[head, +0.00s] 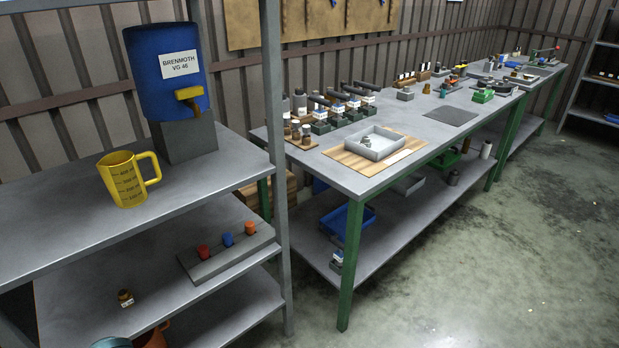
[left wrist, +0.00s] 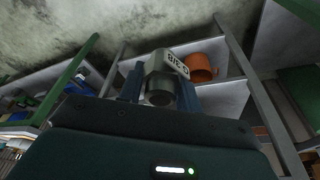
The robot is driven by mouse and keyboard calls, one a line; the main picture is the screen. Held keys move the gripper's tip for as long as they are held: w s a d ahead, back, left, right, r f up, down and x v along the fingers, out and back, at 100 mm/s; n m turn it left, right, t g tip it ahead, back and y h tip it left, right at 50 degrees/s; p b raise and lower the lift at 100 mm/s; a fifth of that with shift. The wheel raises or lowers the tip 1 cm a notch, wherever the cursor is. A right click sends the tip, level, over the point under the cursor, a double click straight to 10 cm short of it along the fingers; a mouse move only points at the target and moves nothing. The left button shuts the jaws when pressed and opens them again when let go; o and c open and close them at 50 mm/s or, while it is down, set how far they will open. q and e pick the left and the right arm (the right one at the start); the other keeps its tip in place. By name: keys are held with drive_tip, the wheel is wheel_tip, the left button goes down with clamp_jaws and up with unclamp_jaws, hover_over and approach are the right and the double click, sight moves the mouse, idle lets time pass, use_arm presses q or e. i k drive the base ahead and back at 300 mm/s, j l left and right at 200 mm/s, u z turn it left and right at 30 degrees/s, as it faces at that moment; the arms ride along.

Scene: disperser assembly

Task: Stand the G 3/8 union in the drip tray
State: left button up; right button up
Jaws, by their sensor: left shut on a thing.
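In the left wrist view my left gripper (left wrist: 160,98) is shut on a grey metal union (left wrist: 158,72) with a white tag whose lettering appears to read G 3/8. The two blue fingers grip it from either side. Neither this gripper nor the held union can be made out in the head view. A shallow light-grey tray (head: 402,136) sits on a wooden board on the bench, with small pieces in it; I cannot tell whether it is the drip tray. My right gripper is not in view.
The near shelf holds a blue drum (head: 168,70), a yellow jug (head: 122,182), a rack of coloured plugs (head: 205,268) and a small brass tagged fitting (head: 125,298). An orange mug (left wrist: 201,66) shows behind the union. The shelf's upright post (head: 275,120) stands before the bench.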

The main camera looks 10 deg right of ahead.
sight(380, 143)
drive_tip(key=i+l+z, duration=0.25)
drive_tip(key=i+l, duration=0.65)
drive_tip(key=l, duration=0.35)
drive_tip(key=i+l+z, duration=0.25)
drive_tip(key=i+l, duration=0.75)
drive_tip(key=l, duration=0.15)
